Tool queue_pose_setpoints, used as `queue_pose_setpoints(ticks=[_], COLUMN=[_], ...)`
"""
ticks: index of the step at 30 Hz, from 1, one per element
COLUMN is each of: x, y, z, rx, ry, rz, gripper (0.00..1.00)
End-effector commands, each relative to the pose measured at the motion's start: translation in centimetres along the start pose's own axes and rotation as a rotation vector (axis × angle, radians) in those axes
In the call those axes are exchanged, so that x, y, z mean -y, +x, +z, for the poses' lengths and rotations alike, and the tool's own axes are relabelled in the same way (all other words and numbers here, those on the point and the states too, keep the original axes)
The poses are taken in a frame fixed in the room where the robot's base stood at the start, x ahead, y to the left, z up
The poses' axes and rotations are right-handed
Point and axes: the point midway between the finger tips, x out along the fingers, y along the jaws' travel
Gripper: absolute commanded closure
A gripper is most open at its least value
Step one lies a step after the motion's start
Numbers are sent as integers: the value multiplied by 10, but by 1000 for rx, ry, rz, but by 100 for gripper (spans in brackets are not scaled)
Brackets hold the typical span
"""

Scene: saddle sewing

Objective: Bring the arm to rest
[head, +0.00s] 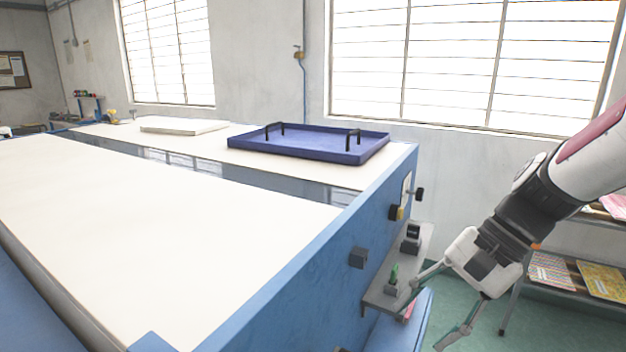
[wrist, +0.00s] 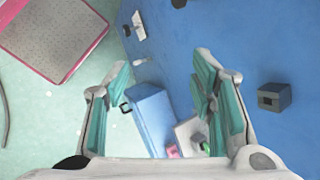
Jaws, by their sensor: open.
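My gripper (head: 440,310) is at the right of the head view, pointing down and to the left beside the end of the blue table. Its two fingers are spread apart with nothing between them. In the wrist view the open fingers (wrist: 165,95) show on both sides, over the green floor and the blue table side. The near finger tip appears close to a small grey shelf (head: 378,291) on the table's end; I cannot tell whether they touch.
A blue table with a cream top (head: 150,235) fills the left. A blue tray (head: 310,145) with black handles sits on it. The shelf holds small items. A rack with patterned sheets (head: 600,281) stands at the right. Green floor (head: 540,325) lies between.

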Motion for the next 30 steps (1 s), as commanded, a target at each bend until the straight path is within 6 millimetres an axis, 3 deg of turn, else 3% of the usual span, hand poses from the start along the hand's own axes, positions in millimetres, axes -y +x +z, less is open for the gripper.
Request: queue_pose_setpoints(ticks=[1,6,15,21,30], x=[-4,-23,-56,-67,-70], y=[-5,-20,-49,-62,-65], z=[14,43,79,88,90], rx=[-53,-221,-508,-632,-662], ry=[-73,-302,-690,-847,-885], rz=[36,149,296,344,355], gripper=[49,49,49,49,49])
